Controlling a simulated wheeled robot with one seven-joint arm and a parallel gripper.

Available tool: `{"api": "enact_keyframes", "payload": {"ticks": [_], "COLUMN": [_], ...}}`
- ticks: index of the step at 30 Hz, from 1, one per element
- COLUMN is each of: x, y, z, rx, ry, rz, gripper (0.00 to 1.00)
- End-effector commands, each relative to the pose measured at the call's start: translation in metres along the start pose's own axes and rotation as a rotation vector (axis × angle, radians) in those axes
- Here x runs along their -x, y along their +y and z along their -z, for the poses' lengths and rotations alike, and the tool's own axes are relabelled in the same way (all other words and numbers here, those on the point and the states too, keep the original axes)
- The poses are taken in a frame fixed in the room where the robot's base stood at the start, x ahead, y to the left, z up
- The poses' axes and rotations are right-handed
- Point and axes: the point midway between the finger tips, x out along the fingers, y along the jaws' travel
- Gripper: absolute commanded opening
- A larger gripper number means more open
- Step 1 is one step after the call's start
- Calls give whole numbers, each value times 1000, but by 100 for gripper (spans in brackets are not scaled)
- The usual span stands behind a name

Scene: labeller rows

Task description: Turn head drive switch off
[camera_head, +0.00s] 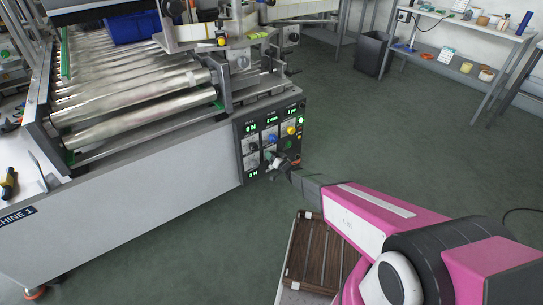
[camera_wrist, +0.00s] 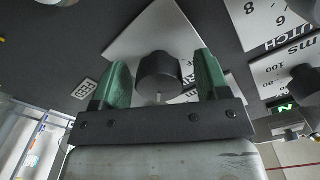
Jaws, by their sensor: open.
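The dark control panel (camera_head: 252,143) is on the end of the labelling machine, with green displays and several knobs. In the wrist view, a black rotary knob (camera_wrist: 158,72) on a white plate (camera_wrist: 176,32) sits between the green fingers of my gripper (camera_wrist: 160,82). The fingers stand apart on both sides of it, with gaps visible. I cannot read a head drive label on this plate, and the knob's setting is unclear. In the head view, my gripper (camera_head: 283,163) is at the lower part of the panel and hides some controls.
A neighbouring plate with a knob (camera_wrist: 303,80) and a lit green display (camera_wrist: 286,107) are close at the right in the wrist view. Steel rollers (camera_head: 135,112) lie on top of the machine. A brown slatted crate (camera_head: 320,255) stands below my arm.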

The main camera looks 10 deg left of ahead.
Motion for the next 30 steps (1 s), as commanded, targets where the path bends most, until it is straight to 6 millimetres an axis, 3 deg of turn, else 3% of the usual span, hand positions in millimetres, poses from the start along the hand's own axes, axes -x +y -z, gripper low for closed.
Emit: {"api": "enact_keyframes", "payload": {"ticks": [3,8,20,30], "x": [0,0,0,0], "y": [0,0,0,0], "z": [0,0,0,0], "rx": [0,0,50,288], "ry": [0,0,0,0], "rz": [0,0,-1,-1], "gripper": [69,19,19,20]}}
